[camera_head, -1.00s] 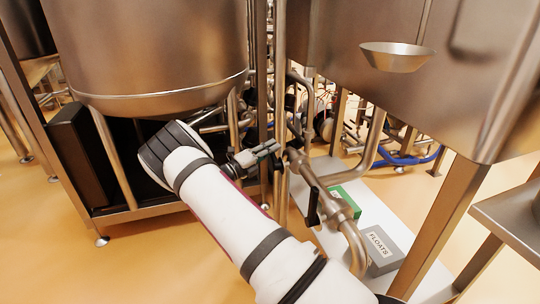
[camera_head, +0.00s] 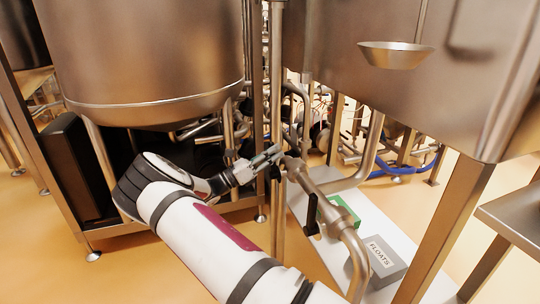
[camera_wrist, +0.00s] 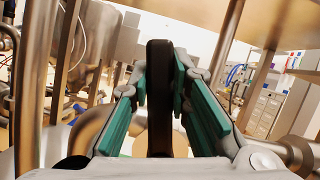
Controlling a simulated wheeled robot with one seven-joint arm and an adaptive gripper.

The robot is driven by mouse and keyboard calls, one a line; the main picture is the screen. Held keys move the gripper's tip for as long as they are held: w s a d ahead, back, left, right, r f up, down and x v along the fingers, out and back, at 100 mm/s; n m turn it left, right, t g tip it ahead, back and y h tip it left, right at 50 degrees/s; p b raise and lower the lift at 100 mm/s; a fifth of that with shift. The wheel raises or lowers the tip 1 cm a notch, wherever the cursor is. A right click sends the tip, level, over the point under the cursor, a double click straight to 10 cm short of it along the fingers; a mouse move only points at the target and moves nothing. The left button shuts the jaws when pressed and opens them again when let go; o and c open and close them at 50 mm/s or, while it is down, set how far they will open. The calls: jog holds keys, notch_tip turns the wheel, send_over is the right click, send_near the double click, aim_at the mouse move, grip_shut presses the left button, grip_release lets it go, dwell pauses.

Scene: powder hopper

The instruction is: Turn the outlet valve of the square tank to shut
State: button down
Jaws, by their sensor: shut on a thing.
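The square tank (camera_head: 350,75) is the large steel vessel at upper right in the head view. A steel outlet pipe (camera_head: 330,187) runs below it. A black lever handle (camera_head: 312,213) hangs down from this pipe, apart from my gripper. My gripper (camera_head: 274,154) is at the pipe's far left end, beside a steel post. In the wrist view a dark, upright handle (camera_wrist: 159,95) stands between the green finger pads, and my gripper is shut on it. In the head view the fingers and post mostly hide this handle; only a dark bit shows below the fingertips.
A round steel tank (camera_head: 140,50) on a frame stands at left, close to my arm. A steel post (camera_head: 277,80) rises right by my gripper. A grey box marked FLOATS (camera_head: 378,258) and a green box (camera_head: 345,210) lie on a white board. A steel funnel (camera_head: 396,55) is at upper right.

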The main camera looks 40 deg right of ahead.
aim_at(273, 175)
jog(key=m, duration=0.1)
jog(key=s+m+g, duration=0.1)
jog(key=m, duration=0.1)
jog(key=m+g, duration=0.1)
jog(key=shift+s+a+r+b, duration=0.1)
jog(key=shift+s+a+b, duration=0.2)
jog(key=shift+s+b, duration=0.1)
jog(key=shift+s+a+m+g+y, duration=0.1)
jog(key=shift+s+m+g+y, duration=0.2)
jog(key=shift+m, duration=0.35)
jog(key=shift+s+m+g+y, duration=0.1)
jog(key=shift+s+m+g, duration=0.1)
jog(key=shift+m+g, duration=0.35)
jog(key=shift+s+f, duration=0.1)
jog(key=shift+f, duration=0.1)
jog(key=c, duration=1.5)
grip_release()
jog(key=shift+a+r, duration=0.1)
jog(key=shift+r, duration=0.1)
jog(key=shift+w+a, duration=0.2)
jog(key=shift+a, duration=0.05)
jog(key=v, duration=1.1)
jog(key=shift+a+f, duration=0.15)
jog(key=shift+f, duration=0.05)
